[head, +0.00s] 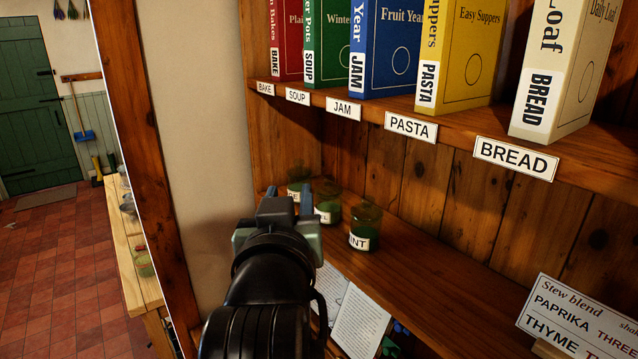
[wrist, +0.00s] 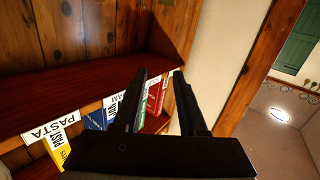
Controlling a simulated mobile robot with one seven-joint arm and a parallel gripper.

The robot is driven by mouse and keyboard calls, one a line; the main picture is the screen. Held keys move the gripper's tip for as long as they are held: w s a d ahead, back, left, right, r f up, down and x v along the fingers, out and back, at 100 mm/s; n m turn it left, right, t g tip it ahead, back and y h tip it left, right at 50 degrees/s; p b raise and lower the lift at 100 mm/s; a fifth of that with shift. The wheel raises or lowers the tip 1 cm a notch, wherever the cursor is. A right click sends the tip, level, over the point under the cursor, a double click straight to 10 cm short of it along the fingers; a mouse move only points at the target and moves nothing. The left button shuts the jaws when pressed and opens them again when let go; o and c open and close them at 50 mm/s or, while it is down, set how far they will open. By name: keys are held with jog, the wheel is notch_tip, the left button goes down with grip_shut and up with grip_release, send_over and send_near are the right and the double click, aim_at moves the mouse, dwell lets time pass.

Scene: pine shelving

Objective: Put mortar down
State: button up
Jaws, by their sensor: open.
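No mortar shows in either view. My gripper (head: 289,197) is in front of the lower shelf's left end, near the small green jars, and hides part of them. In the wrist view my gripper (wrist: 159,76) has its two fingers apart with nothing held between them. The wrist view looks along the recipe books on the shelf, which appear upside down or steeply tilted.
Labelled green jars, one at the right (head: 364,228), stand on the lower shelf (head: 440,275). An open book (head: 358,318) lies in front. A blend card (head: 575,318) stands right. Books, including the yellow one (head: 465,55), fill the upper shelf. The lower shelf's middle is clear.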

jog(key=s+d+r+t, duration=0.2)
jog(key=s+r+t, duration=0.3)
jog(key=s+r, duration=0.3)
jog(key=s+d+r+t, duration=0.1)
jog(key=s+r+t, duration=0.4)
jog(key=s+r, duration=0.4)
notch_tip(320, 180, up, 5)
jog(key=shift+d+r+m, duration=0.2)
jog(key=shift+d+m, duration=0.2)
jog(key=shift+s, duration=0.1)
